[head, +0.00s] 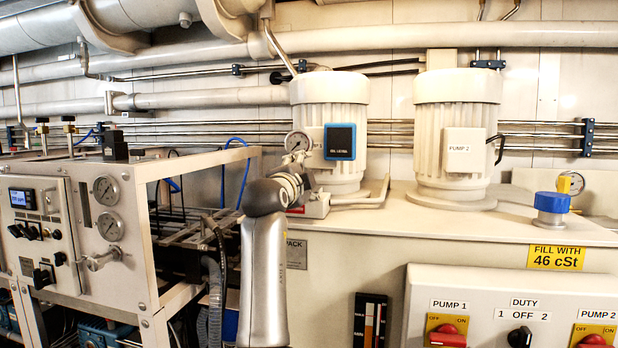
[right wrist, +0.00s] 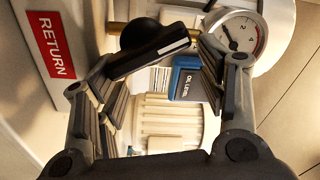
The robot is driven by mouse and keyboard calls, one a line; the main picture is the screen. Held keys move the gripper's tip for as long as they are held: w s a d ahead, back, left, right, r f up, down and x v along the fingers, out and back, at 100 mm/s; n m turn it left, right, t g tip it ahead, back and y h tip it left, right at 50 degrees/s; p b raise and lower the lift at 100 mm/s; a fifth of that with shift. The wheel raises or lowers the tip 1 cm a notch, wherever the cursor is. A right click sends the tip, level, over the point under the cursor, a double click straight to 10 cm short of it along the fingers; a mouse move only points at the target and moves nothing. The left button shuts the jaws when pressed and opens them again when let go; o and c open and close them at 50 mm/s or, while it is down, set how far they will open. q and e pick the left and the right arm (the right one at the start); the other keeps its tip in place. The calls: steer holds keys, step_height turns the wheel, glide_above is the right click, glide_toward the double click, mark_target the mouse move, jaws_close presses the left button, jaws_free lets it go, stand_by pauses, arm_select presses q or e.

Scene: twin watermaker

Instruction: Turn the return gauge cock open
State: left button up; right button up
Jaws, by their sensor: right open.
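The return gauge cock (right wrist: 148,52) shows in the right wrist view as a black handle with a pale stripe, beside a brass fitting. The round return gauge (right wrist: 236,36) is at its right, and a red RETURN label (right wrist: 56,45) is at the left. My right gripper (right wrist: 155,82) is open, with one finger on each side of the handle; I cannot tell whether they touch it. In the head view the gauge (head: 297,142) stands just above my right gripper (head: 308,178), and my wrist hides the cock. My left gripper is not in view.
The blue-framed oil level box (head: 340,142) and the Pump 1 motor (head: 329,103) stand right behind the gripper. The Pump 2 motor (head: 456,130) and a blue filler cap (head: 552,202) are farther right. A metal-framed gauge panel (head: 108,215) is at the left.

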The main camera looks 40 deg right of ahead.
steer(key=shift+w+a+f, duration=0.2)
steer(key=shift+a+f, duration=0.35)
steer(key=shift+f, duration=0.3)
steer(key=shift+c, duration=0.2)
steer(key=shift+s+a+f+y+b, duration=0.2)
steer(key=shift+f+y+b, duration=0.1)
steer(key=shift+b, duration=0.25)
steer(key=c, duration=0.3)
steer(key=shift+s+a, duration=0.25)
steer(key=shift+s, duration=0.05)
steer(key=shift+c, duration=0.5)
steer(key=o, duration=0.4)
steer(key=shift+t, duration=0.3)
steer(key=a, duration=0.1)
steer(key=s+a+r, duration=0.1)
steer(key=s+a+b, duration=0.1)
steer(key=a, duration=0.1)
steer(key=shift+r, duration=0.2)
steer(key=shift+o, duration=0.2)
steer(key=shift+s+d+r+b+v, duration=0.1)
steer(key=shift+b+v, duration=0.15)
steer(key=shift+v, duration=0.75)
steer(key=shift+s+d+r+b+v, duration=0.1)
steer(key=shift+b+v, duration=0.15)
steer(key=shift+v, duration=0.7)
steer(key=shift+s+d+r+b+v, duration=0.1)
steer(key=shift+b+v, duration=0.15)
steer(key=shift+v, duration=0.75)
steer(key=shift+a, duration=0.15)
